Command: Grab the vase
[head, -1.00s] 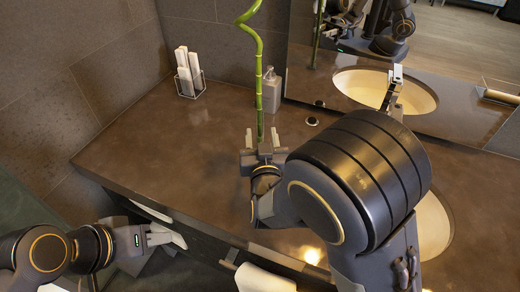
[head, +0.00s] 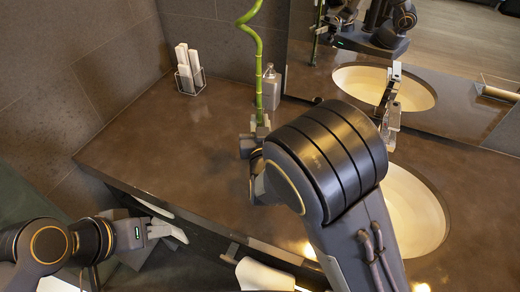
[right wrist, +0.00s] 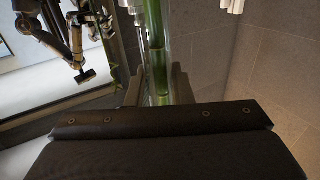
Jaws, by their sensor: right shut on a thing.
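The vase is a narrow clear glass holding a green bamboo stalk. In the right wrist view the glass (right wrist: 158,98) stands upright between the fingers, with green stalk inside. In the head view the bamboo stalk (head: 259,80) rises with a curled top, and its foot and the glass are mostly hidden by my right gripper (head: 254,137). My right gripper is shut on the vase low down, above the brown counter. My left gripper (head: 168,231) hangs empty at the counter's front edge, far from the vase; its finger gap is unclear.
A soap bottle (head: 271,88) stands close behind the vase. A wire holder with white rolled towels (head: 188,70) is at the back left. A sink (head: 412,210) lies to the right, with a faucet (head: 391,105) behind it. The counter's left part (head: 165,140) is clear.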

